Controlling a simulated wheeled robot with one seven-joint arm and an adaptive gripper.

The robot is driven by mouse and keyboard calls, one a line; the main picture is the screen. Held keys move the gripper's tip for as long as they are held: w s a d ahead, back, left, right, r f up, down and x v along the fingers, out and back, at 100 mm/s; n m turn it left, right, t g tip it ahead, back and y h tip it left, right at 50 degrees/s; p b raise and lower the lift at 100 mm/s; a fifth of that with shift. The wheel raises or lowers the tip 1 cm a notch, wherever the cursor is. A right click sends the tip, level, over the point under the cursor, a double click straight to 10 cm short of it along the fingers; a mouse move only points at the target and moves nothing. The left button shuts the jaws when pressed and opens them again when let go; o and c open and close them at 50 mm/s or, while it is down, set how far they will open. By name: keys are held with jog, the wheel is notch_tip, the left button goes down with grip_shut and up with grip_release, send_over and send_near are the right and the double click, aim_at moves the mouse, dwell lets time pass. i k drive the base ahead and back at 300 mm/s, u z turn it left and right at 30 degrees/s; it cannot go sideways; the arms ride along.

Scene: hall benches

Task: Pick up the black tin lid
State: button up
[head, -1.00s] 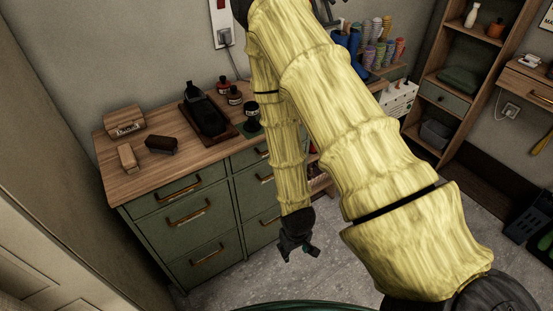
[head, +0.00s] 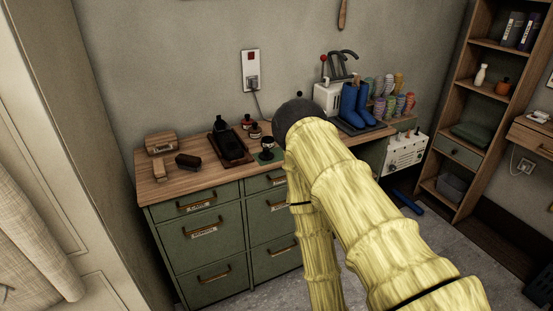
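A small dark round tin (head: 267,145) with a pale label stands on a green mat (head: 263,157) on the wooden counter. Its top looks black, but I cannot tell whether this is the black tin lid or whether the lid lies elsewhere. My arm's upper links and elbow stand in front of the counter just right of the tin and hide part of the worktop. My gripper is out of view below the frame's lower edge.
Left of the tin are small dark red bottles (head: 254,130) and a black shoe on a wooden tray (head: 216,141). A dark brush (head: 188,161) and wooden blocks lie farther left. Blue boots (head: 355,106) and colored spools stand at right.

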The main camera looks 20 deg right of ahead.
aim_at(265, 154)
jog(key=z, duration=2.25)
jog(key=i, duration=1.55)
jog(key=u, duration=2.95)
